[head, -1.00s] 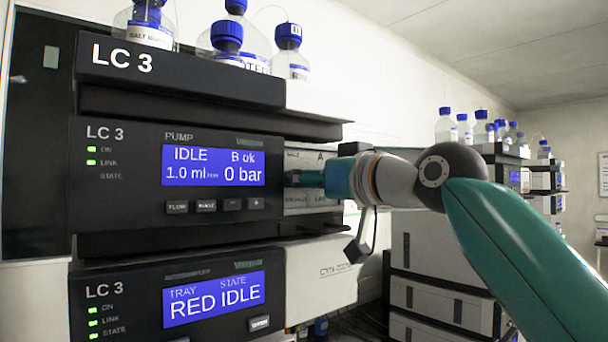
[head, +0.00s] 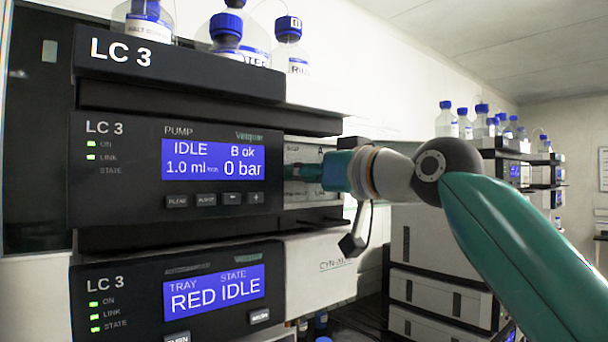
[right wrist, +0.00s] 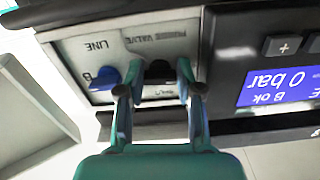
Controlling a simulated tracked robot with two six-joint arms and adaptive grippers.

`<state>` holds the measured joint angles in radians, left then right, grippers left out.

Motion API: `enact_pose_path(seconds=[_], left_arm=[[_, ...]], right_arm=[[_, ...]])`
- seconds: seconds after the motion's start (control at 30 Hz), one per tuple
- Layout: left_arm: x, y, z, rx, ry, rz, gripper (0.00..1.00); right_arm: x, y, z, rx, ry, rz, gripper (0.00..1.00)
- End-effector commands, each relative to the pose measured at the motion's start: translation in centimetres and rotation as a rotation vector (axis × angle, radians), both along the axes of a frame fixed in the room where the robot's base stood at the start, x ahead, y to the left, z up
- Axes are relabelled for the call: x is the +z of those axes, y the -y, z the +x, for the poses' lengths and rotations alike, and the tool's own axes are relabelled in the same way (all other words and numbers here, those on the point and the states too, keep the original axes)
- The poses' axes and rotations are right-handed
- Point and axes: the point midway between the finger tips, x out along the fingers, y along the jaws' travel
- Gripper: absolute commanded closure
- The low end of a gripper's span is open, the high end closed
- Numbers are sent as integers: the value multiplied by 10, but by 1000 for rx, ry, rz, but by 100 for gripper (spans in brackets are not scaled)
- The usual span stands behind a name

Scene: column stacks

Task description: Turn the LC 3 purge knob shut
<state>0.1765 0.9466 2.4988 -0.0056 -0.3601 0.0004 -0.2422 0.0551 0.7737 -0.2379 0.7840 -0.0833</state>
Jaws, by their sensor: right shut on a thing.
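The LC 3 pump module (head: 120,205) shows IDLE and 0 bar on its blue screen. On the valve panel (head: 318,198) to the right of that screen, my right gripper (head: 298,172) reaches in from the right. In the right wrist view, which shows the panel upside down, the fingers of the right gripper (right wrist: 155,75) are closed around the dark purge knob (right wrist: 158,70) by the PURGE VALVE lettering. The fingers hide its sides, so its angle is hard to read. My left gripper is not in view.
A blue knob (right wrist: 105,78) marked B sits close beside one finger. The tray module (head: 180,300) reading RED IDLE is below the pump. Blue-capped bottles (head: 290,45) stand on top. Another instrument stack (head: 440,270) stands behind my right arm.

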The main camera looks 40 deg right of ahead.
Motion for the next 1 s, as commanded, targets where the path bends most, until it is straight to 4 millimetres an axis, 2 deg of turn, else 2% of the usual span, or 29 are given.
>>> enact_pose_path(seconds=[0.27, 1.0], left_arm=[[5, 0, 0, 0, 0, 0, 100], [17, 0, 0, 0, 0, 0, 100]], right_arm=[[1, 0, 0, 0, -15, 172, 100], [3, -1, -1, -3, -67, 864, 100]])
